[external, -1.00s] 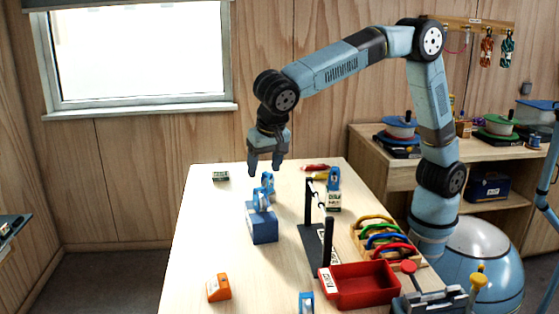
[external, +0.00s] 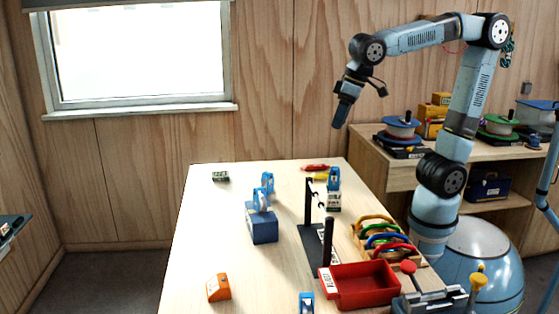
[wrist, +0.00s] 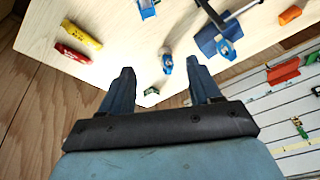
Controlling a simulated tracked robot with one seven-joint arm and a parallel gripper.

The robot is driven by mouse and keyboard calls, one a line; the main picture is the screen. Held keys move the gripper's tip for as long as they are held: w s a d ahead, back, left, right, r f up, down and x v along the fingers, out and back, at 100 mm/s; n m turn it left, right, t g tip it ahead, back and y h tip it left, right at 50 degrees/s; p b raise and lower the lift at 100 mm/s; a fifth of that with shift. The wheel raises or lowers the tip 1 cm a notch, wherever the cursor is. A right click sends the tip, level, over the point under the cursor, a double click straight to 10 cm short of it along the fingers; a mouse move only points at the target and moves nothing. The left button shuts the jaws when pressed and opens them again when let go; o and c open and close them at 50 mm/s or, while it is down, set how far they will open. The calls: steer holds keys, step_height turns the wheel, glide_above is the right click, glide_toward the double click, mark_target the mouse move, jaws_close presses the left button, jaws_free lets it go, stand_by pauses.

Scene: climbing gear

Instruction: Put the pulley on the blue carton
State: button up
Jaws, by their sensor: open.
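The blue carton (external: 263,230) stands on the table left of the black rack. A blue pulley-like piece (external: 260,201) sits upright on top of it, also seen on the carton in the wrist view (wrist: 227,49). A similar blue piece (external: 267,182) stands on the table just behind the carton; it shows in the wrist view too (wrist: 167,64). Which of the two is the pulley, I cannot tell for sure. My gripper (external: 337,126) is raised well above the table's back right, open and empty, apart from both pieces.
Another blue piece (external: 334,179) is by a green-white box at the back right. A black rack (external: 328,240), a red tray (external: 362,285) and coloured-handled gear (external: 378,238) fill the right side. An orange block (external: 218,288) lies front left. The left table is mostly clear.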

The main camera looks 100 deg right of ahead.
steer(key=s+d+f+n+t, duration=0.1)
steer(key=s+f+n, duration=0.1)
steer(key=s, duration=0.6)
steer(key=s+d+f+n+t, duration=0.1)
steer(key=s+d+f+n, duration=0.1)
steer(key=s, duration=0.6)
steer(key=shift+s+f+n+y, duration=0.15)
steer(key=shift+f+n+y, duration=0.25)
steer(key=shift+n, duration=0.4)
